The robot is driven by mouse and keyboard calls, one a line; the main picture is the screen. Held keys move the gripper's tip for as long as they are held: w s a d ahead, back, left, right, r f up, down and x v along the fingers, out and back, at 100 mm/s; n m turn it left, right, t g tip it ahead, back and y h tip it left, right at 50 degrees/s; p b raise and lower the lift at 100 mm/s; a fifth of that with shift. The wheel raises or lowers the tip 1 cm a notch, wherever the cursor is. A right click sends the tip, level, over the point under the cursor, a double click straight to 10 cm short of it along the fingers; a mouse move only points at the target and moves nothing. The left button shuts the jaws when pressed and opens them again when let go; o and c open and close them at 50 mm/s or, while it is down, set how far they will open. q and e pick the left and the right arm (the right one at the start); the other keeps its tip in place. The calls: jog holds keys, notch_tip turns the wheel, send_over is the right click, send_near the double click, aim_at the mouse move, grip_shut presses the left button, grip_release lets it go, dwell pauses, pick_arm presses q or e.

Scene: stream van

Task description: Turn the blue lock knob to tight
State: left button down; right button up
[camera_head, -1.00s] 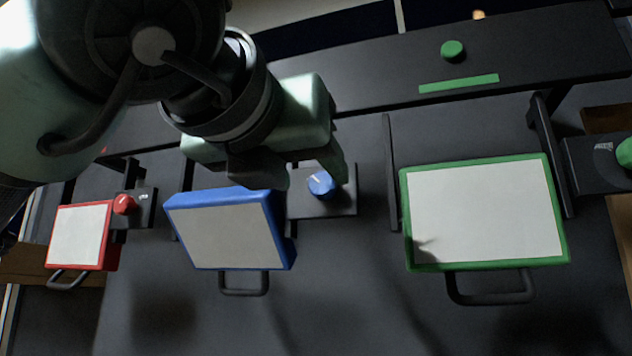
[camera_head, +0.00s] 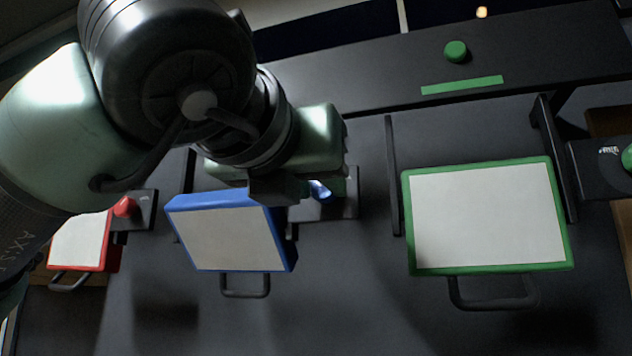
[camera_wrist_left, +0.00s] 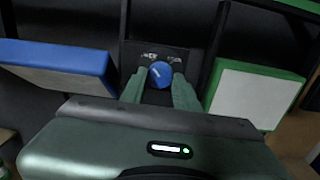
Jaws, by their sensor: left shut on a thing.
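The blue lock knob (camera_head: 320,190) sits on a dark plate (camera_head: 342,207) just right of the blue-framed panel (camera_head: 225,236). My left gripper (camera_head: 318,187) covers most of the knob in the head view. In the left wrist view the knob (camera_wrist_left: 160,74) shows a white pointer line on its face and faint pale markings on the plate (camera_wrist_left: 176,53) above it. The left gripper's two green fingers (camera_wrist_left: 160,88) are shut on the knob, one on each side. The right gripper is not in view.
A red-framed panel (camera_head: 80,243) with a red knob (camera_head: 124,207) is at the left. A green-framed panel (camera_head: 488,217) is at the right, with a green knob (camera_head: 627,157) beyond it. A green button (camera_head: 456,51) and green strip (camera_head: 462,85) sit on the upper ledge.

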pick_arm(q)
jog(key=shift+m, duration=0.3)
jog(key=m+b, duration=0.1)
jog(key=m, duration=0.6)
jog(key=shift+r+m, duration=0.1)
jog(key=shift+m, duration=0.2)
jog(key=m, duration=0.4)
jog(key=shift+m, duration=0.3)
jog(key=m+p, duration=0.1)
jog(key=m, duration=0.3)
jog(key=shift+m, duration=0.4)
jog(key=c, duration=1.1)
grip_release()
jog(key=shift+o, duration=0.2)
